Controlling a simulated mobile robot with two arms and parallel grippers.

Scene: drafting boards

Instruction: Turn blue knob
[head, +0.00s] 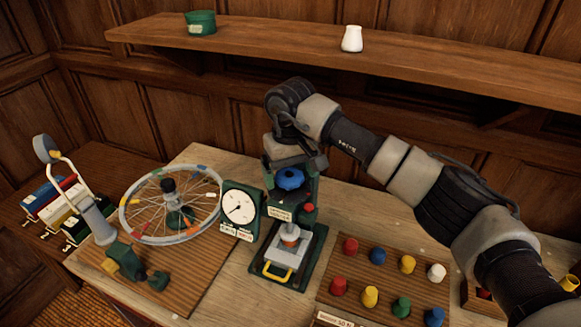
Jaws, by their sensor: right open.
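The blue knob (290,179) is a lobed handwheel on top of a dark green press (310,243) on the table. My right gripper (295,165) is open and points down just above the knob. Its fingers are partly hidden by the wrist, and I cannot tell whether they touch the knob. A dial gauge (239,207) with a white face stands left of the press. My left gripper is not in view.
A spoked wheel (127,221) on a stand is to the left, near small binders (55,197). A board (335,292) with several coloured pegs lies right of the press. A wooden shelf (270,42) runs along the back wall, above my right arm.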

